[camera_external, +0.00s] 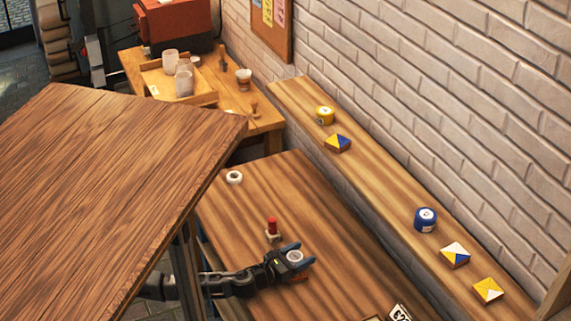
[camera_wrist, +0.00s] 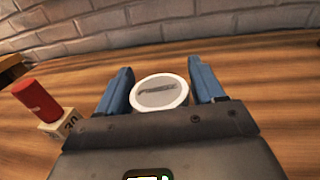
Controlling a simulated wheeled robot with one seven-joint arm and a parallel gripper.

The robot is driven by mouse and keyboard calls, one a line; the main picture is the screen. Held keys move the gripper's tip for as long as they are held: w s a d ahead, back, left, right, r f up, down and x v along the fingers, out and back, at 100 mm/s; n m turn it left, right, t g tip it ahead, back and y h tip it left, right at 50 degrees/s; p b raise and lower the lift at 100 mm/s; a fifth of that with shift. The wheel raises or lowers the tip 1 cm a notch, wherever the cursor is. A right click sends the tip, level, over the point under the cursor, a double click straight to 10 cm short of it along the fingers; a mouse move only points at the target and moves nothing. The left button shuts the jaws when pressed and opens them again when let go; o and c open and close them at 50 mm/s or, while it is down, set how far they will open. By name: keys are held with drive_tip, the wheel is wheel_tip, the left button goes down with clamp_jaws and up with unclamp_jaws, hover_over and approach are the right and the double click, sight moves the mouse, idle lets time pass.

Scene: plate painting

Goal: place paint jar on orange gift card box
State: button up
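The paint jar (camera_external: 294,256) has a round pale lid with a white rim. It sits between the two blue-grey fingers of my gripper (camera_external: 297,257), over the lower wooden table.
A red-topped stamp (camera_external: 272,228) stands on a small block left of the gripper. A white ring-shaped item (camera_external: 234,177) is farther back. The wall shelf (camera_external: 385,195) holds a yellow jar (camera_external: 325,115), a blue jar (camera_external: 425,219) and several patterned boxes.

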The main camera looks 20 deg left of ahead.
drive_tip(key=shift+o, duration=0.6)
drive_tip(key=shift+r, duration=0.1)
drive_tip(key=shift+r, duration=0.2)
drive_tip(key=b+v, duration=0.1)
drive_tip(key=v, duration=0.4)
drive_tip(key=b+v, duration=0.1)
drive_tip(key=v, duration=0.4)
drive_tip(key=shift+s+a+f, duration=0.1)
drive_tip(key=shift+s+f, duration=0.1)
drive_tip(key=shift+f, duration=0.05)
drive_tip(key=shift+b+v, duration=0.3)
drive_tip(key=shift+v, duration=0.55)
drive_tip(key=shift+r, duration=0.15)
